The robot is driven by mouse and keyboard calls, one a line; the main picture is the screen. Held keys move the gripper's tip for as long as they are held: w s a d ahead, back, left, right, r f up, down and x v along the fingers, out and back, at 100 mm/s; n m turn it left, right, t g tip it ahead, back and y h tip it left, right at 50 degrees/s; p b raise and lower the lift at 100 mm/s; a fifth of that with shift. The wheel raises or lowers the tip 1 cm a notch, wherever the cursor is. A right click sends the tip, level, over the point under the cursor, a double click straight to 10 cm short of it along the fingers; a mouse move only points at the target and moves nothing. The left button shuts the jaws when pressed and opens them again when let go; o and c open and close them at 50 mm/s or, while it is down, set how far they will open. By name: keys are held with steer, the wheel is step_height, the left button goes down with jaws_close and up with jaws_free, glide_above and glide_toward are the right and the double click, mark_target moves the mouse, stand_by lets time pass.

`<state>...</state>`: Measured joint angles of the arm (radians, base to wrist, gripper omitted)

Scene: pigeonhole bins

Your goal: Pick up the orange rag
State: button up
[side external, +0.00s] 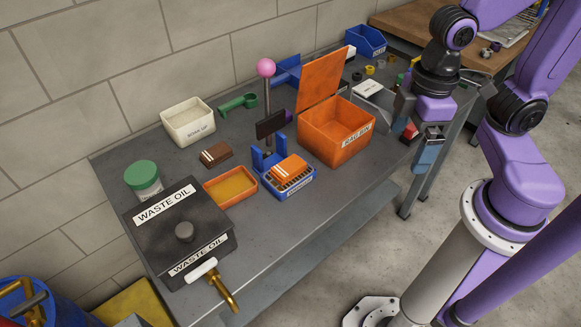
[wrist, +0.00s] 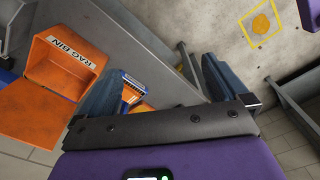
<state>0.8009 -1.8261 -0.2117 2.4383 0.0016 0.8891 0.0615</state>
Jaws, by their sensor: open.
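The orange rag (side external: 289,168) appears as a folded orange piece with pale stripes, resting on a blue tray (side external: 303,188) with a slotted top near the middle of the bench. In the wrist view an orange patch on blue, probably the rag (wrist: 130,95), shows partly behind the left finger. My gripper (side external: 420,146) is open and empty, to the right of the rag and beyond the orange bin. Its fingers stand wide apart in the wrist view (wrist: 162,68).
The orange rag bin (side external: 338,148), lid raised, stands between my gripper and the rag. A post with a pink ball (side external: 266,68) rises behind the rag. A shallow orange tray (side external: 230,186), a brown striped piece (side external: 215,155) and the waste oil box (side external: 180,235) are to the left.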

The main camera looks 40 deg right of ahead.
steer(key=w+a+f+m, duration=0.1)
steer(key=w+a+m, duration=0.2)
steer(key=w, duration=0.3)
steer(key=w+a+f+m, duration=0.2)
steer(key=w+a, duration=0.1)
steer(key=w, duration=0.3)
steer(key=m, duration=0.6)
glide_above(289, 165)
step_height(289, 165, down, 5)
steer(key=shift+a+f, duration=0.1)
steer(key=shift+f, duration=6.05)
steer(key=c, duration=0.8)
steer(key=shift+r, duration=0.15)
